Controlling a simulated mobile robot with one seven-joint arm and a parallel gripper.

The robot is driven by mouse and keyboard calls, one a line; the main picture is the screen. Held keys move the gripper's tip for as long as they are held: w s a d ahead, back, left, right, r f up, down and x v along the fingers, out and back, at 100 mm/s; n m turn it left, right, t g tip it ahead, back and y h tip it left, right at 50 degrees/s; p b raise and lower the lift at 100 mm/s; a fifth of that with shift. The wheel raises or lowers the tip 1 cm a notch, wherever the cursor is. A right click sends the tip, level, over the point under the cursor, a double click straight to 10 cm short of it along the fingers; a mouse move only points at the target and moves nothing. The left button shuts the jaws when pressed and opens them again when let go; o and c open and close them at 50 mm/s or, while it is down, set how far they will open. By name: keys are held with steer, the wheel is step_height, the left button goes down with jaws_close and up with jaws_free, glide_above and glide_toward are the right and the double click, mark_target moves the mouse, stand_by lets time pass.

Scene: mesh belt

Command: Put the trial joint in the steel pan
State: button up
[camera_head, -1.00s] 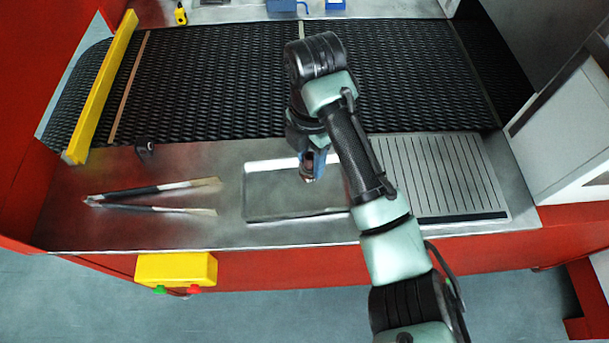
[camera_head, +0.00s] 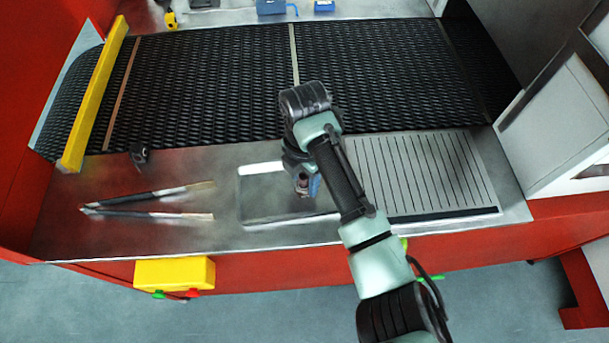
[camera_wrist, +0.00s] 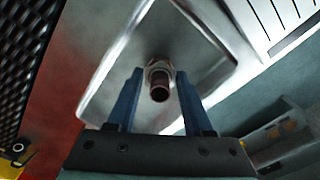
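The trial joint (camera_wrist: 160,82) is a short pipe piece with a coppery open end and a silvery fitting. It sits between the two blue fingers of my gripper (camera_wrist: 161,76), which is shut on it near the fingertips. In the head view the joint (camera_head: 302,184) shows at the tip of my gripper (camera_head: 307,184), over the steel pan. The steel pan (camera_head: 262,214) is a shallow rectangular tray on the metal counter; its right part is hidden by my arm. In the wrist view the pan (camera_wrist: 108,85) lies behind the joint. I cannot tell whether the joint touches the pan floor.
A slotted plate (camera_head: 432,170) lies right of the pan. Tongs (camera_head: 150,205) lie to its left, near a small black object (camera_head: 139,154). The black mesh belt (camera_head: 220,80) runs behind, with a yellow bar (camera_head: 95,95) across its left end. A yellow button box (camera_head: 174,272) hangs in front.

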steer(key=shift+o, duration=0.9)
